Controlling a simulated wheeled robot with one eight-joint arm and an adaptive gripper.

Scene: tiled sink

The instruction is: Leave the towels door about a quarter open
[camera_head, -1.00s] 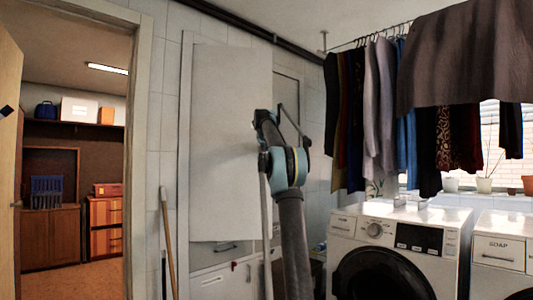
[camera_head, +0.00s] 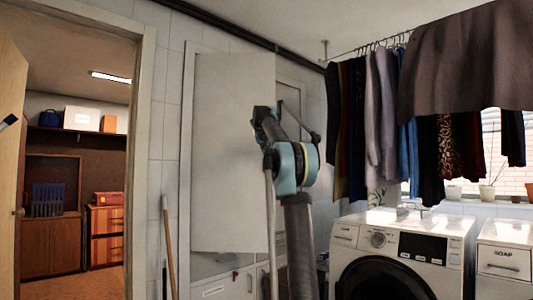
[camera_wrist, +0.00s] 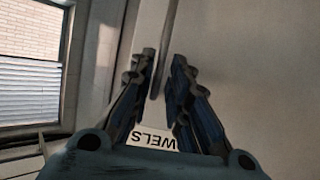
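The towels door (camera_head: 228,150) is a tall pale panel on the wall cabinet in the head view. It stands swung open, with part of the cabinet opening showing to its right. In the wrist view a pale panel fills the right side, and an upside-down label (camera_wrist: 155,140) reading "WELS" shows between the finger bases. My gripper (camera_wrist: 163,57) has its two fingers apart, with a thin dark bar or edge (camera_wrist: 157,84) between them. I cannot tell whether they touch it. In the head view my arm hides the fingertips.
A washing machine (camera_head: 400,255) and a SOAP-marked machine (camera_head: 505,262) stand at right, under hanging clothes (camera_head: 375,120). A broom handle (camera_head: 168,250) leans on the wall left of the cabinet. A doorway at far left opens to a storage room. A window (camera_wrist: 30,60) is left in the wrist view.

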